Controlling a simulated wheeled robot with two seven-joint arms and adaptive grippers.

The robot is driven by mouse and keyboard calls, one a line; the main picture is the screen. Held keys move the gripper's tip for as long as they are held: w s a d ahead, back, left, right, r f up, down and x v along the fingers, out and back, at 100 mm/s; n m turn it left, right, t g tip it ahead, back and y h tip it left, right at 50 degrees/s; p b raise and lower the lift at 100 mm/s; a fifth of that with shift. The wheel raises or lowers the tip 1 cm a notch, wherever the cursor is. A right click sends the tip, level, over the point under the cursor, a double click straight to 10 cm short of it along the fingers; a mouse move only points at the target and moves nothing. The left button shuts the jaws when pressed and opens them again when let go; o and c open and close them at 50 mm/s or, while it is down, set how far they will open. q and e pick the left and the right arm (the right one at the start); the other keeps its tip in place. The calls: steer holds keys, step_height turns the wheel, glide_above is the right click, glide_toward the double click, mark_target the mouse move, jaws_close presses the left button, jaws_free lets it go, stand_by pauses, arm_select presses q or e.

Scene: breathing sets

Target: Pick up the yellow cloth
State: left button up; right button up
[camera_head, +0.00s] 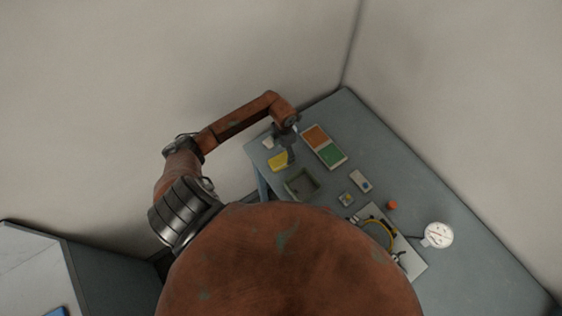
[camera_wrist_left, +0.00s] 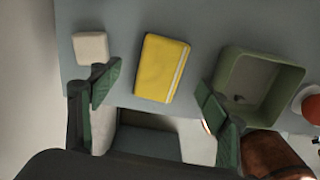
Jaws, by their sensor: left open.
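The yellow cloth (camera_head: 278,161) lies flat on the grey table near its left edge. In the left wrist view the cloth (camera_wrist_left: 161,68) is a folded rectangle with a pale stripe near its right side. My left gripper (camera_head: 290,158) is above the table beside the cloth, partly over its right side in the head view. In the left wrist view its two green-padded fingers (camera_wrist_left: 157,92) are spread apart and empty, with the cloth framed between and beyond them. My right gripper is not in view.
A green open tray (camera_wrist_left: 228,84) sits right of the cloth, close to one finger. A white block (camera_wrist_left: 90,48) lies left of it. An orange and green board (camera_head: 324,146), a white gauge (camera_head: 438,235) and a white board with a yellow loop (camera_head: 412,262) are farther right.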

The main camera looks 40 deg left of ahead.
mark_target(284, 159)
arm_select(q)
steer(key=f, duration=0.1)
steer(key=f+p, duration=0.1)
steer(key=f, duration=0.1)
steer(key=f+p, duration=0.1)
steer(key=f, duration=0.1)
steer(key=shift+w+d, duration=0.2)
steer(key=shift+d, duration=0.05)
steer(key=shift+f, duration=0.45)
steer(key=shift+c, duration=0.3)
steer(key=c, duration=1.2)
steer(key=shift+r, duration=0.1)
